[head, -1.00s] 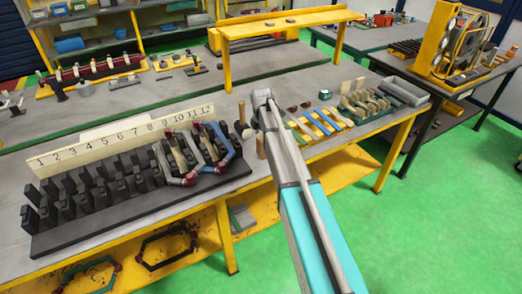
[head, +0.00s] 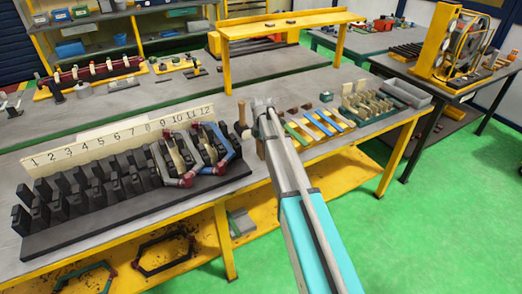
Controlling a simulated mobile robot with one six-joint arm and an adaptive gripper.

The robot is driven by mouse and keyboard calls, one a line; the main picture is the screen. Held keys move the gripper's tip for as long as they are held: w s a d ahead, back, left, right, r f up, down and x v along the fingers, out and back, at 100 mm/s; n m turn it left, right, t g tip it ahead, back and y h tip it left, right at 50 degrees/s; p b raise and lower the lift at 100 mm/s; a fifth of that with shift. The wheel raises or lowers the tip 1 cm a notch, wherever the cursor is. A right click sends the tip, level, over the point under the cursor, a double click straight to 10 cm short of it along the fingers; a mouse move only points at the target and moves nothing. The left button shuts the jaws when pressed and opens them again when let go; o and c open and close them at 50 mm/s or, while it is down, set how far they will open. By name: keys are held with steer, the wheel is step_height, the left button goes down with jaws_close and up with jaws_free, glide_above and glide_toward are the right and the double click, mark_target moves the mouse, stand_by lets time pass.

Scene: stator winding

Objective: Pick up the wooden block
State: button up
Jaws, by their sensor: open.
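Small brown blocks that look wooden, one (head: 292,112) and another (head: 307,107), lie on the grey workbench to the right of my gripper. Which one is the wooden block of the task I cannot tell. My gripper (head: 263,102) is above the bench, small in the head view, with its two fingers apart. It appears empty and apart from the blocks. My arm reaches up from the lower right and hides the part of the bench beneath it.
A numbered black slotted rack (head: 130,185) with hexagonal coils stands at left. A wooden-handled tool (head: 241,116) stands beside my gripper. Coloured strips (head: 320,123), a small green block (head: 326,97) and a grey tray (head: 404,93) lie at right. A yellow shelf (head: 285,24) stands behind.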

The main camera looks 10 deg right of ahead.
steer(key=c, duration=1.3)
steer(key=shift+r, duration=0.1)
step_height(320, 180, up, 3)
steer(key=p, duration=0.2)
steer(key=shift+f+p, duration=0.2)
steer(key=shift+p, duration=0.2)
steer(key=s+r+p, duration=0.3)
steer(key=s, duration=0.1)
steer(key=s+r+p, duration=0.3)
steer(key=s, duration=0.2)
steer(key=s+r+p, duration=0.4)
steer(key=s, duration=0.1)
steer(key=shift+a+r, duration=0.1)
steer(key=shift+a, duration=0.1)
